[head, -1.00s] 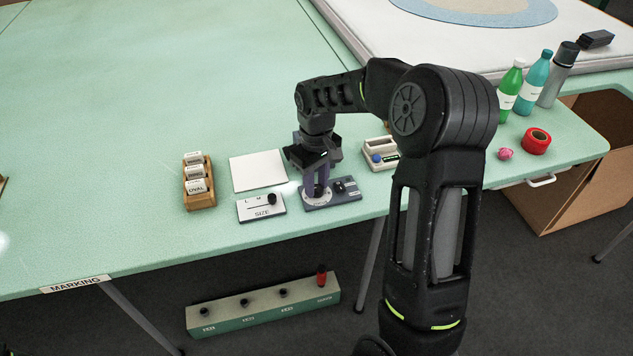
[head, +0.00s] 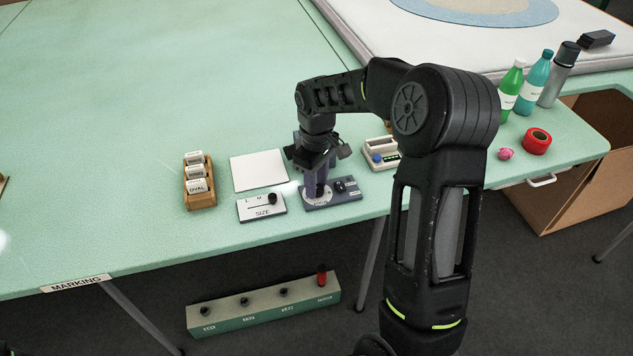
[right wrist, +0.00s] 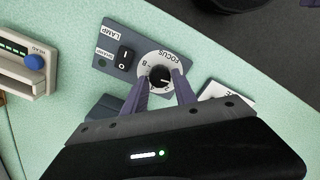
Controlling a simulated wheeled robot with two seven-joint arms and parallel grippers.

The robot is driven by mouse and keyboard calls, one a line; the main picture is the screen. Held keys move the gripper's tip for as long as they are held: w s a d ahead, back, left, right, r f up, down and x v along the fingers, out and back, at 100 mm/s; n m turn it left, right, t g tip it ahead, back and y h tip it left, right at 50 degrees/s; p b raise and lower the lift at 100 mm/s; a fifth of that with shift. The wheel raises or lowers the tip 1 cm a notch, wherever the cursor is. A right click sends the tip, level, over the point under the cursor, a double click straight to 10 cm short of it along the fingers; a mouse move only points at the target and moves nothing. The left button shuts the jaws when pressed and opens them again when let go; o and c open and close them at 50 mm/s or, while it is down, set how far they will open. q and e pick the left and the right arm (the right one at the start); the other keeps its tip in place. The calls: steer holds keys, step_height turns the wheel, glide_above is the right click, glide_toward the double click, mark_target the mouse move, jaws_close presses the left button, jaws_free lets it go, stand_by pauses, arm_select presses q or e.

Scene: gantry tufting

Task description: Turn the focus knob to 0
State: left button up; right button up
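The black focus knob (right wrist: 160,76) sits on a white round dial (right wrist: 147,60) lettered FOCUS, on a blue-grey panel (right wrist: 125,38). My right gripper (right wrist: 161,80) reaches down over it, one purple finger on each side of the knob, closed against it. The knob's white mark points toward the right in the right wrist view; I cannot read its exact number. In the head view my right gripper (head: 319,188) stands upright over the panel (head: 340,195) and hides most of the knob. My left gripper is not in view.
A black lamp switch (right wrist: 124,56) is on the same panel. A SIZE slider box (head: 262,207), a white sheet (head: 258,170), a wooden label holder (head: 200,190) and a device with a blue knob (head: 378,157) stand close around. The green table to the left is clear.

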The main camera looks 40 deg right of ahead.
steer(key=o, duration=0.3)
steer(key=shift+r, duration=3.9)
steer(key=shift+s, duration=0.1)
